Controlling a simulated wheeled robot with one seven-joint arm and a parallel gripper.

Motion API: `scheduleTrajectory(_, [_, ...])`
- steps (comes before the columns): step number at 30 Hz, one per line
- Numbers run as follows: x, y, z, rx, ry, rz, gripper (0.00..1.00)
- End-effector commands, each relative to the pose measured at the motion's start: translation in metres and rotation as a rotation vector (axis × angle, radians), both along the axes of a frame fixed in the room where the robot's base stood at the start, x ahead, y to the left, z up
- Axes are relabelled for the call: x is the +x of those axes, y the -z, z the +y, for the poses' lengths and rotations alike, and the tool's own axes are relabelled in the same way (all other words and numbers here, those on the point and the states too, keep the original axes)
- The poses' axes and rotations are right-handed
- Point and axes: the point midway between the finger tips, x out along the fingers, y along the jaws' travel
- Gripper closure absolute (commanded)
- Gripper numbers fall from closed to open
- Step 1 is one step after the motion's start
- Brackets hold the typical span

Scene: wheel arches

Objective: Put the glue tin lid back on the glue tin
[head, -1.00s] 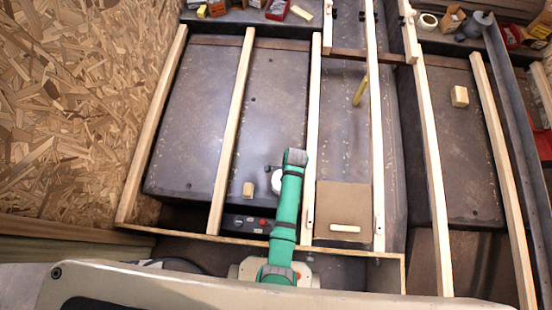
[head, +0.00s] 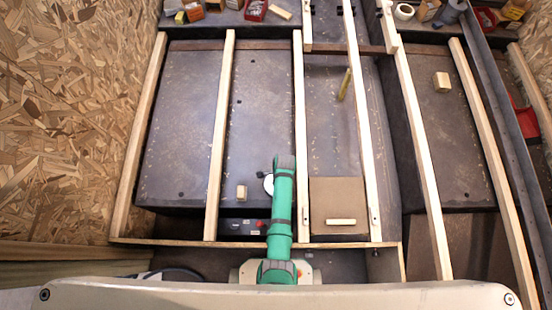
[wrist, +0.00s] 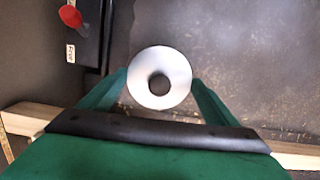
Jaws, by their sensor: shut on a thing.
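A round white disc with a dark round centre, which looks like the glue tin lid (wrist: 160,64), lies between the fingertips of my gripper (wrist: 160,79) in the wrist view. The green fingers are shut on it from both sides. In the head view the lid (head: 268,184) shows as a white patch, partly hidden by my green arm, over the dark panel between two wooden rails. My fingers are hidden there. I cannot pick out the glue tin with certainty; a grey rounded container (head: 450,13) stands at the back right.
Pale wooden rails (head: 220,130) divide the dark floor. A small wooden block (head: 242,192) lies left of the lid. A brown board (head: 337,195) with a pale strip lies to the right. A yellow stick (head: 345,84) is farther back. A red knob (wrist: 70,17) shows in the wrist view.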

Motion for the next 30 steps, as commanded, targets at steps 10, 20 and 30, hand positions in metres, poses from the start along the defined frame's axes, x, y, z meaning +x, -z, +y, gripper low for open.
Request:
scheduleTrajectory(10, [0.0002,0.0000,0.0000,0.000,0.000,-0.001,0.42])
scheduleTrajectory(20, [0.0003,-0.0010,-0.0005,0.000,0.000,-0.001,0.42])
scheduleTrajectory(30, [0.0001,-0.0009,-0.0005,0.000,0.000,0.000,0.00])
